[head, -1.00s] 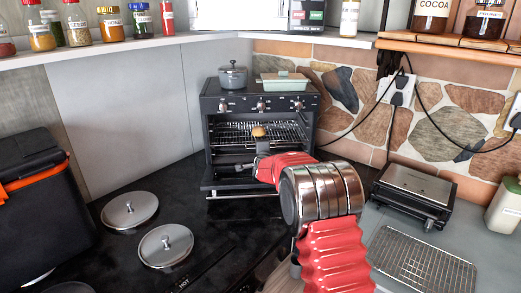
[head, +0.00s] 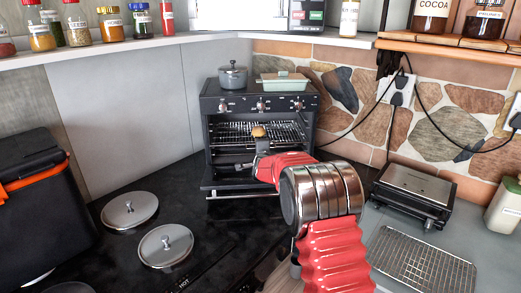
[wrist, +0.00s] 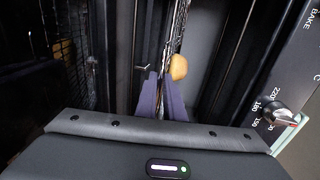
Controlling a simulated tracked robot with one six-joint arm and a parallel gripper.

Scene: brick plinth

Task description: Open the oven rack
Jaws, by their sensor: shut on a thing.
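The small black oven (head: 235,106) stands in the back corner with its door (head: 243,192) folded down. The wire oven rack (head: 230,131) is inside, with a small golden-brown piece of food (head: 258,132) on it. My gripper (head: 262,147) reaches into the opening at the rack's front, and its fingertips are small in the head view. In the wrist view my gripper (wrist: 160,95) has its two purple fingers shut on the front of the rack (wrist: 178,42), which shows edge-on. The food (wrist: 179,67) is just beyond the fingers.
A grey pot (head: 233,77) and a pale green dish (head: 284,82) stand on the oven. Two lids (head: 130,209) (head: 165,244) lie on the dark counter at front left. A black grill (head: 415,190) and a wire cooling rack (head: 420,262) are at right.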

